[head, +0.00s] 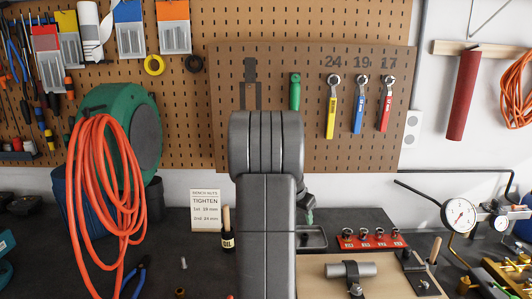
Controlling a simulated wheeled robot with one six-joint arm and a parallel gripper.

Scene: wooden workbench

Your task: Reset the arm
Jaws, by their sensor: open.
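My arm stands upright in the middle of the head view, its thick dark grey links raised in front of the pegboard. My gripper (308,214) is mostly hidden behind the arm. Only a small dark part with a greenish tip shows at the arm's right edge, above the bench. I see nothing held in that visible part. The fingers themselves cannot be made out clearly.
Wrenches with yellow (331,112), blue (358,112) and red (385,112) handles hang on a brown board (310,150). An orange hose (98,200) hangs left. A red rack (372,241), a clamped metal cylinder (362,269) and a dial gauge (459,215) stand right.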

